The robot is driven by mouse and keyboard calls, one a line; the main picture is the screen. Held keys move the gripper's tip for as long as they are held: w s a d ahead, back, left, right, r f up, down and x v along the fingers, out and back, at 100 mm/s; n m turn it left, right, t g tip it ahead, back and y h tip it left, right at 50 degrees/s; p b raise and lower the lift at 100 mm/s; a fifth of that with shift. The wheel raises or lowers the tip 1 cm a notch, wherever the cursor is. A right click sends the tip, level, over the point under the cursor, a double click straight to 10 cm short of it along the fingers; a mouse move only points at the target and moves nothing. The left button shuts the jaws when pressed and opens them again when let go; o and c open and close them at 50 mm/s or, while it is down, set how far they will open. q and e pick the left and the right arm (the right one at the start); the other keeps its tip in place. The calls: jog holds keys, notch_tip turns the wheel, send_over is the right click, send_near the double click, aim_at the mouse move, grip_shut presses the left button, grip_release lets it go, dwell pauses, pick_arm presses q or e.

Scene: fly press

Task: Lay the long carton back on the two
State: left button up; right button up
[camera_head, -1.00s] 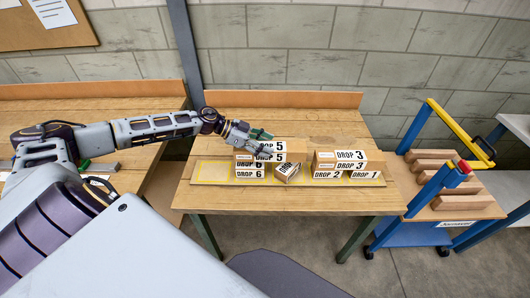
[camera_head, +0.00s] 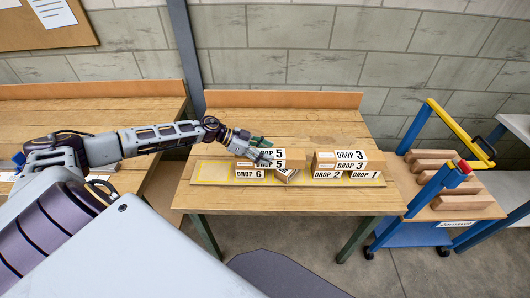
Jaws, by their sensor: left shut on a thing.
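My left gripper (camera_head: 262,150) is shut on the long carton marked 5 (camera_head: 289,157), at its left part. Below that carton, at the left, is a carton marked 6 (camera_head: 248,174). Below its middle, a small carton (camera_head: 288,176) sits turned at an angle, its upper part hidden by the long carton. I cannot tell whether the long carton touches either one. My right gripper is not in view.
Another long carton marked 3 (camera_head: 350,160) lies across cartons marked 2 (camera_head: 327,175) and 1 (camera_head: 366,176). A yellow-marked strip (camera_head: 212,173) runs along the table (camera_head: 290,200). A blue trolley (camera_head: 425,230) with several wooden blocks stands at right.

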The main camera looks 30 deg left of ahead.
pick_arm(q)
jog(key=o, duration=1.5)
jog(key=shift+f, duration=0.15)
jog(key=shift+o, duration=0.2)
